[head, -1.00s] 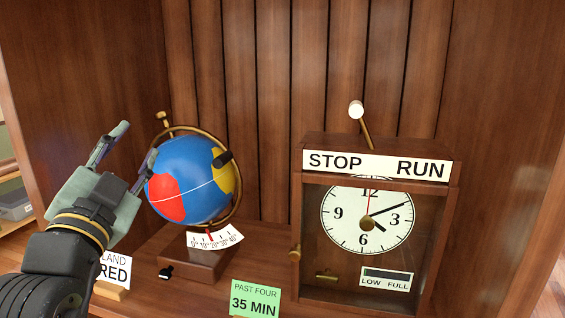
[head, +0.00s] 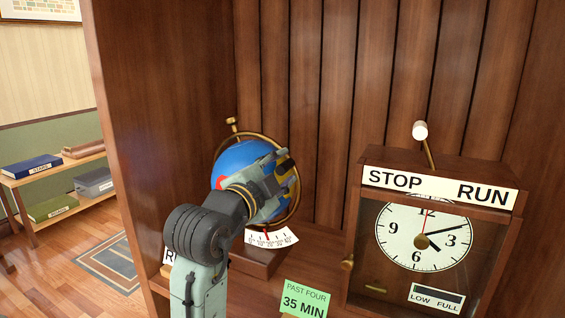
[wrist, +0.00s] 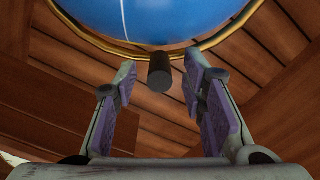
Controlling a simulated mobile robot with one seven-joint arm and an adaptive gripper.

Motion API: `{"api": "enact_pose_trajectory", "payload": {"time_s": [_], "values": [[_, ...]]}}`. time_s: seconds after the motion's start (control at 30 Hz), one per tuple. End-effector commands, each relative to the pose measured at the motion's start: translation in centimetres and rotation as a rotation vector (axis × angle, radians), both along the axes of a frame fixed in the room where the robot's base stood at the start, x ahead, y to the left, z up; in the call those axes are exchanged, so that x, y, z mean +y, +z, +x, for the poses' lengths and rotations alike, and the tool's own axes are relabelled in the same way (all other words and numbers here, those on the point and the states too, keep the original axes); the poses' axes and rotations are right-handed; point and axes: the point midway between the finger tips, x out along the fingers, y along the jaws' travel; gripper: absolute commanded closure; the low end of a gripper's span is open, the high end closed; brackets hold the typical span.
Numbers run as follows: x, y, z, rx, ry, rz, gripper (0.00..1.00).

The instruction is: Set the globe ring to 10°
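The blue globe (head: 236,158) stands on a wooden base (head: 256,262) in a brass ring (head: 297,200). A white scale card (head: 272,238) with a red pointer is at its foot; its numbers are too small to read now. My gripper (head: 285,168) is in front of the globe and hides much of it. In the wrist view my gripper (wrist: 160,75) is open, its two fingers apart. A dark cylindrical knob (wrist: 160,70) shows between the fingertips, below the brass ring (wrist: 140,48) and the globe (wrist: 160,15). I cannot see contact with the knob.
A clock case (head: 440,225) with a STOP/RUN plate and a lever (head: 423,140) on top stands to the right. A green note (head: 305,300) is at the front. The cabinet's left wall (head: 160,120) is close; a low shelf (head: 60,170) stands beyond.

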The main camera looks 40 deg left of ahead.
Motion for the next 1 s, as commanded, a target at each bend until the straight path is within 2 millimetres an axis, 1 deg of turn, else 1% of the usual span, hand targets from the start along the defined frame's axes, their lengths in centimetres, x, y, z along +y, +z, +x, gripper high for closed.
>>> {"api": "enact_pose_trajectory", "payload": {"time_s": [0.03,0.13,0.4,0.9,1.0], "values": [[0.11,0.08,0.40,0.001,0.000,-0.001,0.62],[0.27,-0.01,0.81,0.001,0.002,0.000,0.62],[0.28,-0.07,0.91,0.000,0.002,0.000,0.62],[0.28,-0.06,0.89,0.000,0.002,0.000,0.95],[0.29,-0.07,0.89,0.000,0.002,0.000,1.00]]}}
